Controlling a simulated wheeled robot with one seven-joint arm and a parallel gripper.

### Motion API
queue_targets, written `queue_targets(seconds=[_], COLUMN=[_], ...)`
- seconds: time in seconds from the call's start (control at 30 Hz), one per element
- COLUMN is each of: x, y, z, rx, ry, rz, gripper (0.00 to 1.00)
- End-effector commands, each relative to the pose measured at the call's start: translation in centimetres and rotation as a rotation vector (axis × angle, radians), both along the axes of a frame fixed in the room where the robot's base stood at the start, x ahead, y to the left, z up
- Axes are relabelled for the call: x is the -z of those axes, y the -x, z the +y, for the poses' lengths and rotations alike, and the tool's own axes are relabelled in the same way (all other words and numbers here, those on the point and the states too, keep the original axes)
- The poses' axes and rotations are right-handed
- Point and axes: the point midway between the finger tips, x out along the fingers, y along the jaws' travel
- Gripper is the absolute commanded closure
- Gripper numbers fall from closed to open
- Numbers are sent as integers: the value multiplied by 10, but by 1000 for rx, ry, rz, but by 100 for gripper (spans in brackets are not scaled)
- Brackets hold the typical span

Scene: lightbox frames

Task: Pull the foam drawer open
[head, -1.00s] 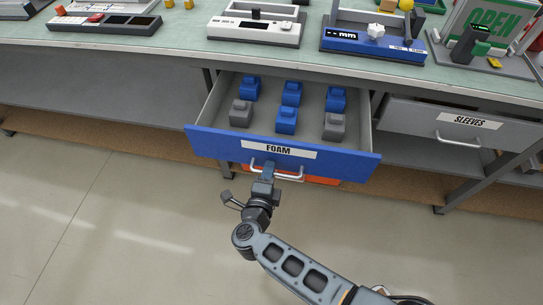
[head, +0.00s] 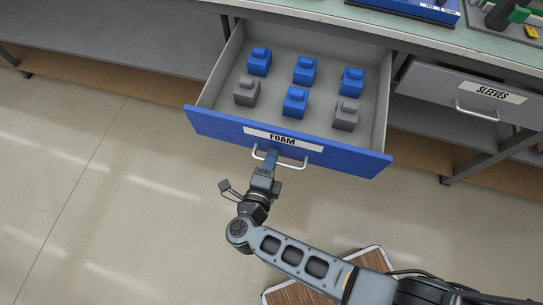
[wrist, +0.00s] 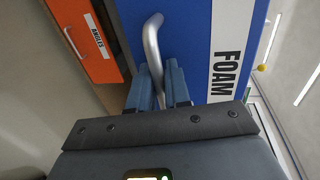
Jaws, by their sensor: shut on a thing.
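The foam drawer (head: 225,127) has a blue front with a white FOAM label (head: 284,139) and stands pulled out from under the bench. Blue and grey foam blocks (head: 295,101) sit inside it in two rows. My gripper (head: 271,160) is at the drawer's silver bar handle (head: 292,164). In the wrist view, my gripper's fingers (wrist: 160,88) are shut around the handle (wrist: 151,42), beside the blue front (wrist: 187,50).
A grey SLEEVES drawer (head: 440,92) is shut to the right. An orange ANGLES drawer (wrist: 88,42) shows in the wrist view. The bench top (head: 300,14) is above and behind. The floor to the left (head: 90,210) is clear.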

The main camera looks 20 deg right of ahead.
Motion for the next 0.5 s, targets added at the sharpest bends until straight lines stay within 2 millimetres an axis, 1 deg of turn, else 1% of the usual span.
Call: queue_targets(seconds=[0.07,0.1,0.23,0.27,0.5], x=[1,1,1,1,0], y=[0,0,0,0,0], z=[0,0,0,0,0], rx=[-1,-1,-1,-1,-1], ry=[-1,-1,-1,-1,0], rz=[1,1,1,1,0], gripper=[100,82,69,67,67])
